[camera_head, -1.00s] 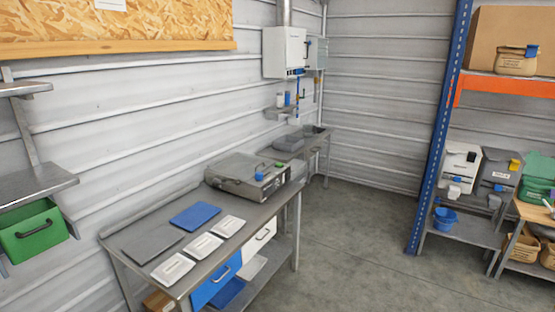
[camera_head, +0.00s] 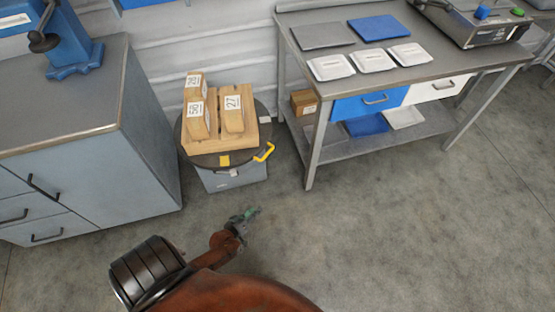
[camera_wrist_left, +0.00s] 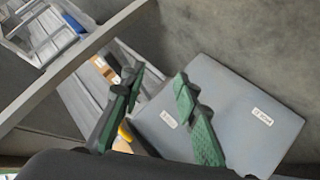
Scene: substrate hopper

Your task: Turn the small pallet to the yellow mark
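The small pallet (camera_head: 184,145) is a light wooden board carrying wooden blocks labelled 28, 50 and 27. It lies on a dark round turntable (camera_head: 197,157) in the head view. A yellow handle (camera_head: 264,152) sticks out at the turntable's right edge. A yellow patch (camera_head: 224,160) shows at its front. My left gripper (camera_head: 252,212) is in front of the turntable, apart from it. In the left wrist view its green fingers (camera_wrist_left: 160,82) are spread and nothing is held between them. A yellow piece (camera_wrist_left: 125,132) shows partly hidden behind a finger. My right gripper is not in view.
A grey-blue base (camera_head: 232,177) stands under the turntable. A cabinet (camera_head: 120,150) with a blue machine (camera_head: 78,50) stands close on the left. A metal table (camera_head: 437,72) with trays is at the right, its near leg close to the handle. The floor in front is free.

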